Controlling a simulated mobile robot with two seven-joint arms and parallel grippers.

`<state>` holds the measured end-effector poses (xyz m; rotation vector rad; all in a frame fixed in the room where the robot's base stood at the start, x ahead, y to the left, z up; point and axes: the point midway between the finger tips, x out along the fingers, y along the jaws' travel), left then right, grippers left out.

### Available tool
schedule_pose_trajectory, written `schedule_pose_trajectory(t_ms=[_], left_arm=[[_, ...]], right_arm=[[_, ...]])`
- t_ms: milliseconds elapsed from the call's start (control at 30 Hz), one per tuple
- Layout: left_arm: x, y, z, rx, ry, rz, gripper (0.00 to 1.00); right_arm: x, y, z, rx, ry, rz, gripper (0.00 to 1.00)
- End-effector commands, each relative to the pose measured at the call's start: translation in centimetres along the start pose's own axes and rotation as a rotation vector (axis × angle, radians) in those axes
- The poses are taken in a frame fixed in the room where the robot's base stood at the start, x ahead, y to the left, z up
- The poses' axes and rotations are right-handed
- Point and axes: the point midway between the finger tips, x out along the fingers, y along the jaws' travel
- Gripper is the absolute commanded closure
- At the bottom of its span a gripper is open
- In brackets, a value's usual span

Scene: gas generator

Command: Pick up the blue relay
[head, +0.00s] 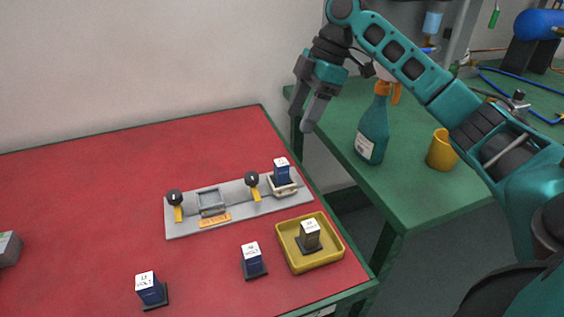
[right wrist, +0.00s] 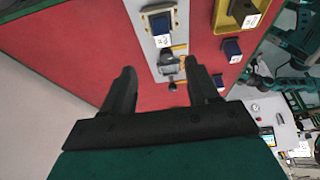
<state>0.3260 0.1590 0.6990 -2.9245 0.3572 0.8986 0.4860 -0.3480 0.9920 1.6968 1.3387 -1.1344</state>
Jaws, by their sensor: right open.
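In the head view one blue relay (head: 282,172) with a white top stands in the right socket of a grey panel (head: 237,210). Two more blue relays stand on the red table in front, one near the middle (head: 252,262) and one further left (head: 150,291). My right gripper (head: 301,118) is open and empty, raised above and behind the panel's right end. In the right wrist view its two fingers (right wrist: 161,80) are spread, with the panel (right wrist: 181,20) and its seated relay (right wrist: 160,23) beyond them. My left gripper is out of view.
A yellow tray (head: 288,258) holds a dark brownish relay (head: 309,235). The panel carries two black knobs with yellow levers and an empty left socket (head: 211,202). A green table (head: 405,190) at right holds a spray bottle (head: 373,132) and a yellow cup (head: 441,150). A grey box (head: 9,248) is at far left.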

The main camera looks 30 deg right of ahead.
Motion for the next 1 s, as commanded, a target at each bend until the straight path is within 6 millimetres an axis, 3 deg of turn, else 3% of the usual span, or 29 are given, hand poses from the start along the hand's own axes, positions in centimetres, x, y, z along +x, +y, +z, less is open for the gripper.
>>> schedule_pose_trajectory(t_ms=[133, 400, 733, 1000], left_arm=[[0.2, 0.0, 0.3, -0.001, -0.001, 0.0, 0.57], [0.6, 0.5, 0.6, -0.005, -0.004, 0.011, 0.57], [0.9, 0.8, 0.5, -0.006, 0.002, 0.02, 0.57], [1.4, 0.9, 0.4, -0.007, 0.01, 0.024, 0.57]], right_arm=[[1.5, -0.1, 0.1, -0.001, 0.0, -0.003, 0.4], [6.4, -0.1, 0.1, 0.0, -0.001, -0.003, 0.4], [8.8, -0.2, 0.1, -0.001, 0.0, -0.001, 0.4], [12.6, -0.5, 0.3, 0.0, 0.0, -0.001, 0.4]])
